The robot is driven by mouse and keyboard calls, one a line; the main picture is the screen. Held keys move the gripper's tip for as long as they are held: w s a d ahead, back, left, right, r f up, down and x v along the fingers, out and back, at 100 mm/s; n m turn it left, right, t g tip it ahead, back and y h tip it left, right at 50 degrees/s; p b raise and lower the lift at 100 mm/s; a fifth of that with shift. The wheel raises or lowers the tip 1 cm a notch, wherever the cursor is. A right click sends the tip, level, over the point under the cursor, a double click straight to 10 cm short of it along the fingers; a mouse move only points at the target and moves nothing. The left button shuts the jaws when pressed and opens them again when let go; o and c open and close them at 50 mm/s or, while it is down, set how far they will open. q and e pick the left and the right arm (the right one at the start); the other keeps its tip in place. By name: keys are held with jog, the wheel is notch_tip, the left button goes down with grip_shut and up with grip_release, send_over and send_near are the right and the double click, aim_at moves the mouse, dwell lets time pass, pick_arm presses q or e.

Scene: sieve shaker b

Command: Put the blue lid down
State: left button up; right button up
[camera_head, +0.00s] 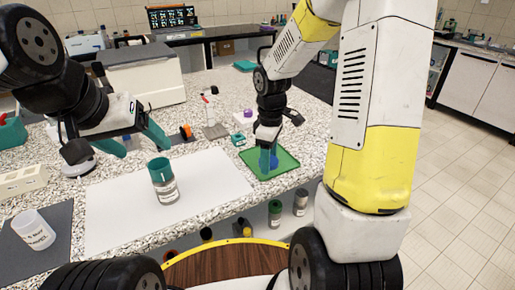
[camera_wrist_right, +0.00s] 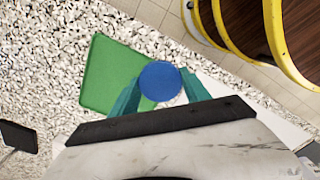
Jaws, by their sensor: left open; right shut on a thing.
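The blue lid (camera_wrist_right: 160,81) is round and sits between the teal fingers of my right gripper (camera_wrist_right: 160,92), which is shut on it. In the head view the blue lid (camera_head: 268,160) is partly hidden by the fingers of my right gripper (camera_head: 266,161). It is over the green tray (camera_head: 284,165), near its right edge in the wrist view, where the green tray (camera_wrist_right: 104,75) looks empty. I cannot tell whether the lid touches the tray. My left gripper (camera_head: 136,143) is open and empty, behind the teal-topped jar.
A white labelled beaker (camera_head: 33,230) stands on a dark mat at the left. Containers sit below the counter's front edge.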

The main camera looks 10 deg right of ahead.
jog(key=s+n, duration=0.7)
jog(key=n, duration=0.3)
jog(key=w, duration=0.5)
jog(key=w+d, duration=0.1)
jog(key=w, duration=0.4)
jog(key=w+d, duration=0.1)
jog(key=w, duration=0.4)
jog(key=shift+w+f, duration=0.25)
jog(key=shift+f, duration=0.15)
jog(key=shift+w, duration=0.1)
jog(key=shift+f, duration=1.75)
jog(key=o, duration=1.5)
jog(key=shift+f, duration=0.15)
jog(key=shift+o, duration=0.2)
